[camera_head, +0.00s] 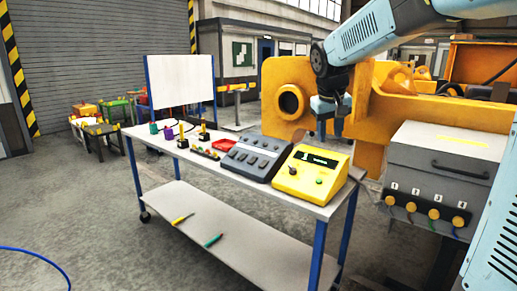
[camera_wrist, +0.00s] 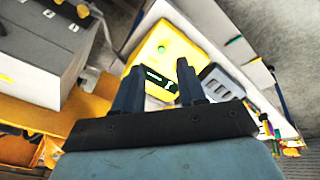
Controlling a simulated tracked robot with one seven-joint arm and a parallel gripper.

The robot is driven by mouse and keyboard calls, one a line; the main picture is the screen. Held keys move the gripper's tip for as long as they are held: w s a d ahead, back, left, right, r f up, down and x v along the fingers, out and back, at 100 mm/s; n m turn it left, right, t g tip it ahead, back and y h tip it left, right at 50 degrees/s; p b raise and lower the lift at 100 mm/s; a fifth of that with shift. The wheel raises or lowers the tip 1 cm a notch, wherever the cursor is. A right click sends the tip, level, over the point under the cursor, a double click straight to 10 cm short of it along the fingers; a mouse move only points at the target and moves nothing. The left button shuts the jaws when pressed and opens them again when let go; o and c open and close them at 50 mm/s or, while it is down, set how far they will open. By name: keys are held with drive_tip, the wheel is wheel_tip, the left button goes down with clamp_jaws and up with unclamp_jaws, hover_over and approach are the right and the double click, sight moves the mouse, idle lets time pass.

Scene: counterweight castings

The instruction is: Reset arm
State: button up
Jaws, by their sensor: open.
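My gripper (camera_head: 330,128) hangs below my blue arm at the upper right of the head view, in front of a large yellow casting (camera_head: 285,75). It is raised above the back right end of the table. In the wrist view my gripper (camera_wrist: 159,72) has its two dark fingers apart with nothing between them. Beyond the fingers lies the yellow control box (camera_wrist: 165,50), which also stands at the table's right end in the head view (camera_head: 310,178). The gripper appears apart from it.
A grey case (camera_head: 440,150) with several yellow knobs stands at right. A white board (camera_head: 180,82) stands behind the table. Floor at left is mostly clear.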

drive_tip(key=s+d+f+m+t, duration=0.1)
drive_tip(key=s+d+f, duration=0.1)
drive_tip(key=s, duration=1.1)
drive_tip(key=s+d+f+m+t+y, duration=0.1)
drive_tip(key=s+f, duration=0.2)
drive_tip(key=s, duration=1)
drive_tip(key=shift+s+d+f+y, duration=0.15)
drive_tip(key=shift+s+d+y, duration=0.15)
drive_tip(key=shift+d, duration=0.1)
drive_tip(key=shift+c, duration=0.4)
clamp_jaws()
idle(1.0)
